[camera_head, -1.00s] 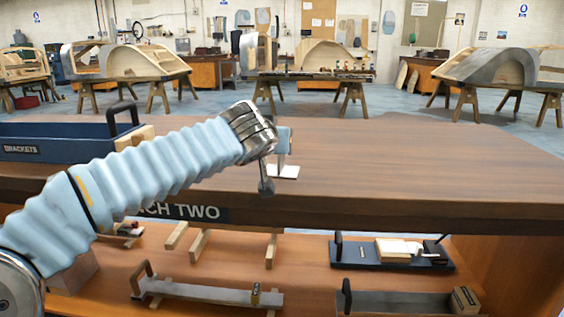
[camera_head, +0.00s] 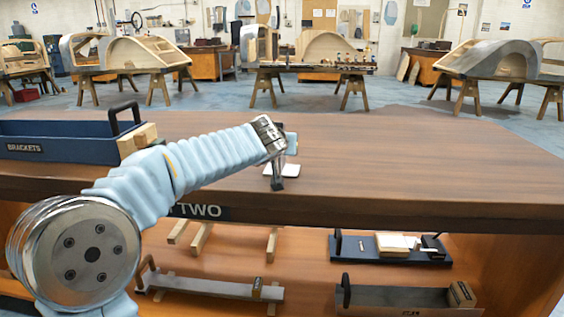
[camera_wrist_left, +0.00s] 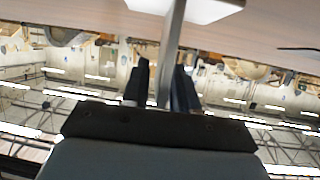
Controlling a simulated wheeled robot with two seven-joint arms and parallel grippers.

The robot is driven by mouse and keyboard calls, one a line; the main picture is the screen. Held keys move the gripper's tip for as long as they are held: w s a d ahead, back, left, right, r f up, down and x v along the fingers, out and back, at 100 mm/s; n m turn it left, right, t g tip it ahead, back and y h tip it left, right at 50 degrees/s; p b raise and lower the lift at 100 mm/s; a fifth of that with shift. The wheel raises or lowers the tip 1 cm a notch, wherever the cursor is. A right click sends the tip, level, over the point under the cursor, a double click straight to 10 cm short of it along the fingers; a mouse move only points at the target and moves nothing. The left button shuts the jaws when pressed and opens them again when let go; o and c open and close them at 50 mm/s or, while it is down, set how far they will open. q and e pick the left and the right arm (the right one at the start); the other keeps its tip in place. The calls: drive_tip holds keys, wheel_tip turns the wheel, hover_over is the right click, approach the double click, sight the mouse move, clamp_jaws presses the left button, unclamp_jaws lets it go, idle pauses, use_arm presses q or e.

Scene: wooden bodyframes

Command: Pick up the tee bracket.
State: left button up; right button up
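The tee bracket (camera_head: 291,171) stands on the bench with its pale flat plate on the wood. In the left wrist view, which is upside down, the plate (camera_wrist_left: 195,9) is at the top and the grey upright web (camera_wrist_left: 172,45) runs between the fingers. My left gripper (camera_head: 278,184) hides most of the web in the head view. Its two dark fingers (camera_wrist_left: 163,88) are on either side of the web, with a narrow gap showing on the left side, so it looks open around the web. The right finger is close to the web; contact is unclear. My right gripper is out of view.
A blue tray labelled BRACKETS (camera_head: 85,150) with a black handle stands at the bench's left, beside wooden blocks. The bench top (camera_head: 430,155) is clear to the right. Several fixtures, including a dark blue one (camera_head: 350,251), lie on the shelf below the front edge.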

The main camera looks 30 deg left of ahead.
use_arm(q)
clamp_jaws()
